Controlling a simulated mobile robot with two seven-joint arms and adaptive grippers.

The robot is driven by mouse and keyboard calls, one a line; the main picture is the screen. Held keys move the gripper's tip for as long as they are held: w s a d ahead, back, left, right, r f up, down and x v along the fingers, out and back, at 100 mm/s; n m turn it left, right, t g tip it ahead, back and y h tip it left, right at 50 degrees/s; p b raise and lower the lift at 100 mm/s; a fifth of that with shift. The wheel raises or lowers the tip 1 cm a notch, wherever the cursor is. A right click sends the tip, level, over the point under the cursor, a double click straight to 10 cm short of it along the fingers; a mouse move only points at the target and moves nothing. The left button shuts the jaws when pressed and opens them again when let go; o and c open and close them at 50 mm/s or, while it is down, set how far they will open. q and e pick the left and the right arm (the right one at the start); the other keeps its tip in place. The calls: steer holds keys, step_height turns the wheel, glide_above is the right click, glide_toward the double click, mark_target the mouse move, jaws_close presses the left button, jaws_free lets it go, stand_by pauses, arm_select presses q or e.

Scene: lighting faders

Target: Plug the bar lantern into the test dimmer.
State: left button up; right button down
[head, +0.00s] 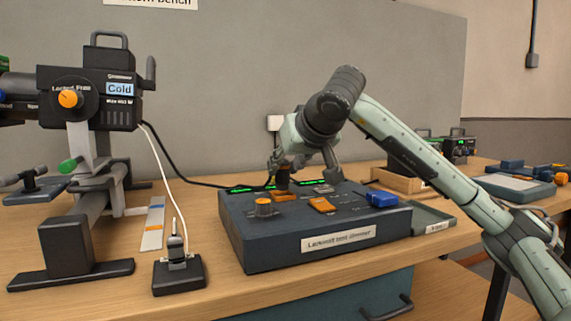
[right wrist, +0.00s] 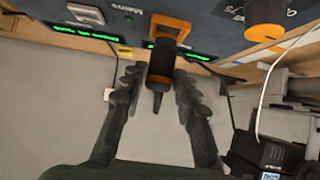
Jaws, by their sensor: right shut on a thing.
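The bar lantern (head: 108,95), a black housing marked "Cold" with an orange knob, is clamped at the left. The test dimmer (head: 250,245) is a dark blue box with a sloping panel in the middle of the bench. My right gripper (head: 300,168) is over its back left part, shut on a dark plug (right wrist: 160,62). The plug stands upright, its lower end at an orange-framed socket (right wrist: 171,27); I cannot tell how deep it sits. A black cable (head: 200,183) runs from the lantern towards the dimmer's back; its end is hidden. My left gripper is out of view.
A second dark plug (head: 176,245) stands on a small black base, with a white cable (head: 165,165) from the lantern. The dimmer carries an orange-topped knob (head: 263,207), an orange switch (head: 322,205) and a blue piece (head: 382,199). A tray (head: 432,220) lies at its right.

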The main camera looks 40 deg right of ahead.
steer(key=shift+f+b, duration=0.3)
steer(key=shift+f, duration=0.6)
stand_by(1.2)
steer(key=shift+a+f, duration=0.1)
steer(key=shift+f, duration=0.2)
stand_by(0.9)
steer(key=c, duration=1.1)
jaws_free()
steer(key=shift+o, duration=0.2)
steer(key=shift+r, duration=0.1)
steer(key=shift+s+r, duration=0.15)
steer(key=v, duration=1.1)
steer(key=shift+s, duration=0.3)
steer(key=shift+r, duration=0.1)
